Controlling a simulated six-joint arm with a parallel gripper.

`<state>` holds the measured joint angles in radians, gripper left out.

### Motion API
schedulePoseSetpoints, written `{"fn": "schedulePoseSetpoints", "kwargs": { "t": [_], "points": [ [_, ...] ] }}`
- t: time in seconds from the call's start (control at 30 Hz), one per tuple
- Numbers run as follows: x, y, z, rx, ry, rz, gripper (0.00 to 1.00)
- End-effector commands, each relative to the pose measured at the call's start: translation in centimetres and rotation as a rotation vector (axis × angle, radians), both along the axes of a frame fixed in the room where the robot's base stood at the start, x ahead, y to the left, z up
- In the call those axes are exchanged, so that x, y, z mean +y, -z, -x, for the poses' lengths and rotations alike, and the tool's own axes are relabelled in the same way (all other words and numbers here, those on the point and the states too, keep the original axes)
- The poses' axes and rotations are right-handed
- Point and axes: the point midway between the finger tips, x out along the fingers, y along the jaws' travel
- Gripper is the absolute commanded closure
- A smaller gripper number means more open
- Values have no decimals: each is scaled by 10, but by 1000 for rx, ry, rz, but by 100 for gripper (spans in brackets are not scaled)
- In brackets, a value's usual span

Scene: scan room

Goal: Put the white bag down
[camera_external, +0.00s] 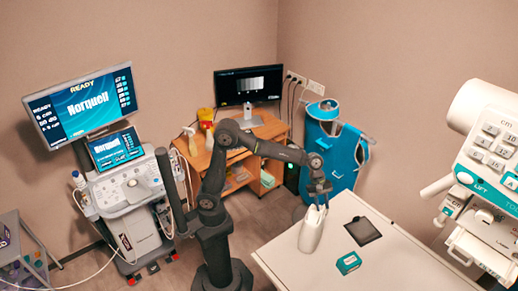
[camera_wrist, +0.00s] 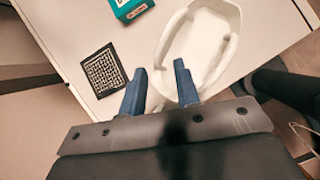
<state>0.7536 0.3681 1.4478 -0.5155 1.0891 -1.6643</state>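The white bag (camera_external: 312,230) stands upright on the pale table, near its left edge, in the external view. My gripper (camera_external: 319,198) is right above its top, pointing down. In the wrist view the bag (camera_wrist: 190,45) shows as a hollow white shape with a raised rim or handle along its right side. The two blue fingers of my gripper (camera_wrist: 160,75) are spread apart, with a clear gap between the tips. The near end of the bag shows in and below that gap, and the right finger overlaps it. I see no firm grip on it.
On the pale table (camera_external: 390,265) lie a dark flat pad (camera_external: 362,231) and a teal box (camera_external: 348,263). The wrist view also shows the pad (camera_wrist: 104,70) and box (camera_wrist: 130,8). A wooden cart (camera_external: 200,160) stands behind my arm.

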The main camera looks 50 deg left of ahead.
Motion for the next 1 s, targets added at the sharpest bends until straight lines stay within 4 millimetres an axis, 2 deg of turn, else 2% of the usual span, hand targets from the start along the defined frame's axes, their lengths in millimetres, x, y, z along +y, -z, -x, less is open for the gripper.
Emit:
{"fn": "schedulePoseSetpoints", "kwargs": {
  "t": [0.13,0.23,0.5,0.7,1.0],
  "points": [
    [2,-6,-1,-1,-1,2,71],
    [9,-18,-3,-1,-2,2,71],
    [38,-68,-9,-3,-2,3,71],
    [54,-95,-12,-2,-1,1,71],
    [60,-106,-13,0,0,0,71]
  ]
}}
